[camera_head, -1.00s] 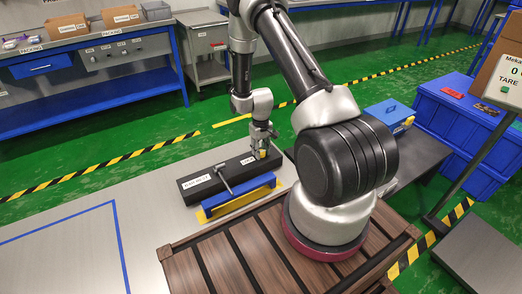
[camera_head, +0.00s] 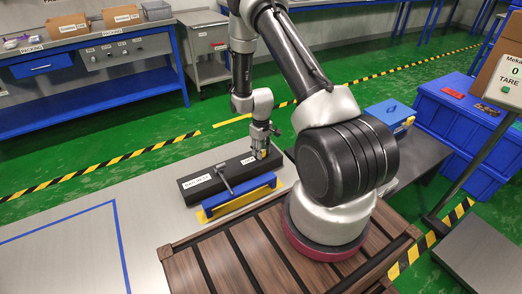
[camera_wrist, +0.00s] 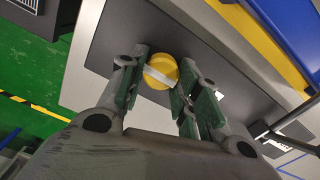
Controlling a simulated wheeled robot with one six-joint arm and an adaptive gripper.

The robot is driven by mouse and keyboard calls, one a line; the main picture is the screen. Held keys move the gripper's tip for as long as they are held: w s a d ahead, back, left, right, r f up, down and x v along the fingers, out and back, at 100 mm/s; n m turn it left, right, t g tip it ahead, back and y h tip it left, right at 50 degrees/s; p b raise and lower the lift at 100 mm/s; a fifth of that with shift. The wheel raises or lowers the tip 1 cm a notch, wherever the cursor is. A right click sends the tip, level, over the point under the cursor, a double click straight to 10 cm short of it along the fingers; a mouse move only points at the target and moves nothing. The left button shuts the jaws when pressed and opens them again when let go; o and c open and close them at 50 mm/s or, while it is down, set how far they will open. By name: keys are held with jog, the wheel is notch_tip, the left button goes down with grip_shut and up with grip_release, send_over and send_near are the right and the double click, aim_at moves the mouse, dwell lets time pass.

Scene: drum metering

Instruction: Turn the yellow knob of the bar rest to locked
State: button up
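The yellow knob (camera_wrist: 161,71) is round with a pale stripe across its face. It sits on the dark bar rest (camera_head: 213,184), near its far right end. A white label (camera_head: 249,160) lies beside the knob, too small to read surely. My gripper (camera_head: 264,152) points down over that end. In the wrist view my gripper (camera_wrist: 163,74) has one finger on each side of the knob, both appearing to touch its rim. In the head view the fingers hide most of the knob.
A blue bar (camera_head: 240,194) on a yellow base (camera_head: 207,215) runs along the front. The metal table is clear at left, around a blue taped outline (camera_head: 117,230).

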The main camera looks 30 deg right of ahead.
jog(key=o, duration=0.4)
notch_tip(320, 180, up, 12)
dwell(0.5)
dwell(0.3)
